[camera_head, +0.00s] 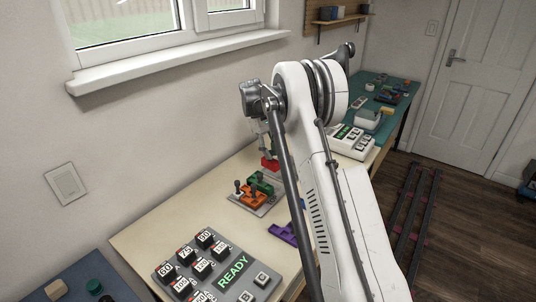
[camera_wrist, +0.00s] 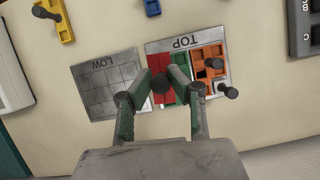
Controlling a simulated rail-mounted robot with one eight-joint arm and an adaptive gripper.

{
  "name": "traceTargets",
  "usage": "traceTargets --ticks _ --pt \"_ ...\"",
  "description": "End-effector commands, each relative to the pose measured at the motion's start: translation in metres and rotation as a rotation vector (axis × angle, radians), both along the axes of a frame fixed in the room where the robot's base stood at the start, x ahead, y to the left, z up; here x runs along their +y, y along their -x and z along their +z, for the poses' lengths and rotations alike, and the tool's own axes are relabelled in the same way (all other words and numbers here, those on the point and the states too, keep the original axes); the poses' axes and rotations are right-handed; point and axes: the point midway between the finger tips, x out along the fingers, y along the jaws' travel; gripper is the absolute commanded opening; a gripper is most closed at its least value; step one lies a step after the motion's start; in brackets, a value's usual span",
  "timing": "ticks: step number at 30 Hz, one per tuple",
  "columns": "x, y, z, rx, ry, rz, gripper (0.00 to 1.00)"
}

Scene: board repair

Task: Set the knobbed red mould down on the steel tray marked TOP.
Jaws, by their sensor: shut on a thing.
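The red mould (camera_head: 270,163) hangs from my gripper (camera_head: 266,150) in the head view, apparently a little above the worktop behind the green mould. In the wrist view my gripper (camera_wrist: 160,82) is shut on the dark knob of the red mould (camera_wrist: 159,65). The red mould overlaps the left part of the steel tray marked TOP (camera_wrist: 160,47), next to the green mould. The green mould (camera_wrist: 181,66) and the orange mould (camera_wrist: 208,60) with dark knobs sit on this tray. My fingers hide part of the red and green moulds.
A gridded steel tray marked LOW (camera_wrist: 105,88) lies left of the TOP tray and looks empty. A yellow mould (camera_wrist: 66,28) and a blue piece (camera_wrist: 152,7) lie beyond. In the head view, a purple mould (camera_head: 283,234) and a READY button panel (camera_head: 233,270) are nearer.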

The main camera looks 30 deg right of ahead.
Motion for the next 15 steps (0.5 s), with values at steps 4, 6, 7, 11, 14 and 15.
traceTargets --ticks 4,6,7,11,14,15 --pt "-0.002 -0.001 0.001 -0.001 0.000 0.066 0.00" --pt "-0.003 -0.001 0.000 -0.001 0.000 0.078 0.00" --pt "-0.003 -0.001 -0.001 -0.001 0.000 0.080 0.00" --pt "-0.003 -0.001 -0.006 -0.001 -0.001 0.080 0.00" --pt "-0.003 -0.001 -0.013 -0.001 -0.001 0.080 0.00" --pt "-0.003 -0.001 -0.016 -0.001 -0.001 0.079 0.00"
